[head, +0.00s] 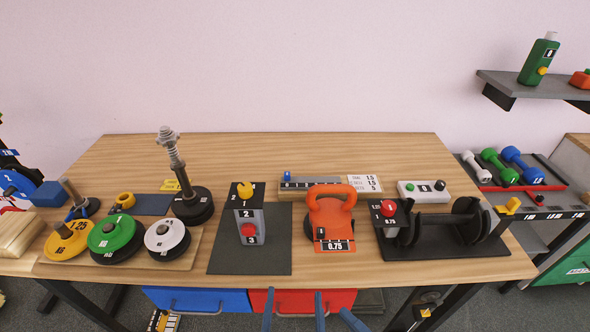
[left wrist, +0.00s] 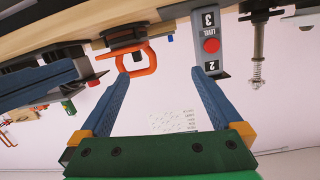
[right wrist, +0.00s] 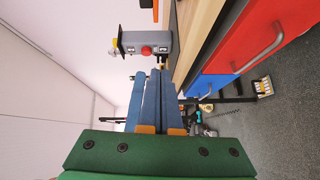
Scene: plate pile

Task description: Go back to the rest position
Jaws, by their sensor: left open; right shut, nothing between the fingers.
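My left gripper (head: 294,311) shows at the bottom middle of the head view as two blue fingertips spread apart. It is open and empty, also in the left wrist view (left wrist: 160,76). My right gripper (head: 352,320) shows just right of it, at the bottom edge. Its blue fingers are shut together with nothing between them in the right wrist view (right wrist: 152,75). Both grippers are in front of the table's front edge, clear of the objects. The right gripper's fingers also show at the left of the left wrist view (left wrist: 45,82).
A dumbbell rack (head: 545,210) stands right.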

